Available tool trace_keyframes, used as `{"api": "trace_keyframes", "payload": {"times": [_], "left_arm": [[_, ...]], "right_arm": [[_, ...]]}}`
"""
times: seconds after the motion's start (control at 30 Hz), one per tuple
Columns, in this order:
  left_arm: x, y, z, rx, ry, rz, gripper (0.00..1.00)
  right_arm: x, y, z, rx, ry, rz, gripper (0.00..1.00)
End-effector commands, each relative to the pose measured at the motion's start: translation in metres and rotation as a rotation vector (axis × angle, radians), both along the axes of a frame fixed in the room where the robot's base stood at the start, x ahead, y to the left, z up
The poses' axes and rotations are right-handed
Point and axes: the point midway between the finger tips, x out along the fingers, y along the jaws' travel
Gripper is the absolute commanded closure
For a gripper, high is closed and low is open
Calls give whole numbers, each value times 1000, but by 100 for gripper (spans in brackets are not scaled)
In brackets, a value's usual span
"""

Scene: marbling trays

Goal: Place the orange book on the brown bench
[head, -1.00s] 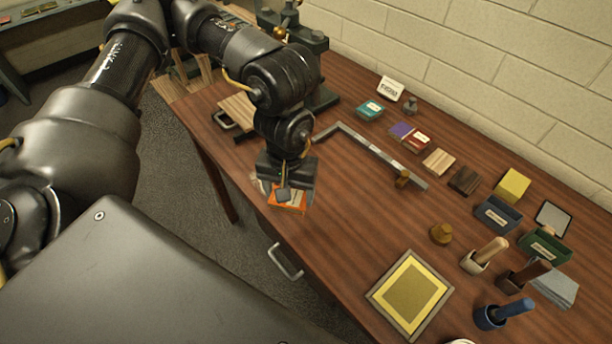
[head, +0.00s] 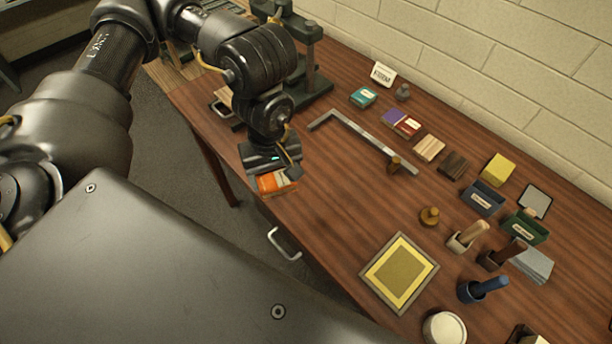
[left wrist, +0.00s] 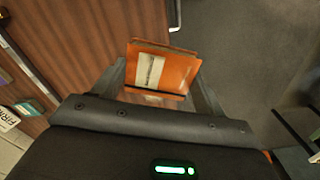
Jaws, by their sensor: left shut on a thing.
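The orange book (head: 277,183) is held in my left gripper (head: 280,174) near the front edge of the brown bench (head: 330,215). In the left wrist view the orange book (left wrist: 163,69), with a pale label, sits between the two fingers of my left gripper (left wrist: 160,84). That view shows bench wood (left wrist: 85,45) to its left and dark floor to its right, so it is at the bench edge. I cannot tell whether it touches the bench. My right gripper is not in view.
A metal L-shaped square (head: 365,140) lies right of the book, with small blocks and boxes beyond it. A yellow framed panel (head: 400,272) lies at the front. A dark press (head: 305,60) stands behind my left arm. Bench between book and panel is clear.

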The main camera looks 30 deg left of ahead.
Motion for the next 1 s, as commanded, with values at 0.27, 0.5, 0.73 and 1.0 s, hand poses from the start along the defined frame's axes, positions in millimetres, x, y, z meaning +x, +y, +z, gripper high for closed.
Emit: {"api": "trace_keyframes", "payload": {"times": [0.27, 0.5, 0.73, 1.0], "left_arm": [[31, -2, -11, 0, 5, 7, 55], [81, -6, -41, -1, 6, 5, 55], [111, -8, -79, 0, 3, 2, 55], [119, -8, -88, 0, 0, -3, 55]], "right_arm": [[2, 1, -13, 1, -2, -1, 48], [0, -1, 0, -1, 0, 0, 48], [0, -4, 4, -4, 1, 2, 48], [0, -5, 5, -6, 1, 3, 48]]}}
